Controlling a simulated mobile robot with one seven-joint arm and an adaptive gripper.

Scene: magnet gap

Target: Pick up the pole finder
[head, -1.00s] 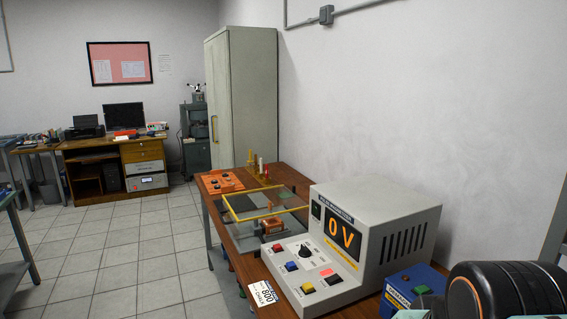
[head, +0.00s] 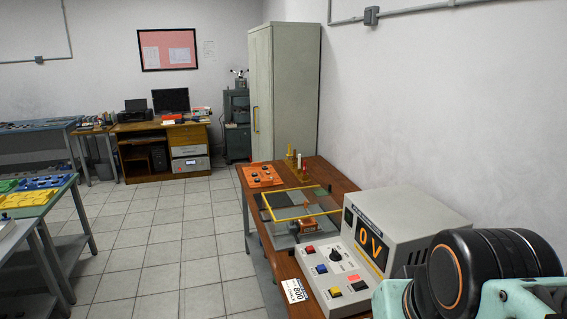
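I cannot make out a pole finder for certain in this view. On the wooden bench (head: 334,176) stands a grey power supply (head: 424,215) whose display reads 0 V. Behind it is a glass-topped apparatus with a yellow frame (head: 292,212). Part of my own arm fills the lower right corner. My gripper is not in view.
Tables with yellow and blue trays (head: 40,190) stand at the left. A tall grey cabinet (head: 285,90) and a desk with a monitor (head: 171,101) are at the back. The tiled floor (head: 165,235) between the left tables and the bench is clear.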

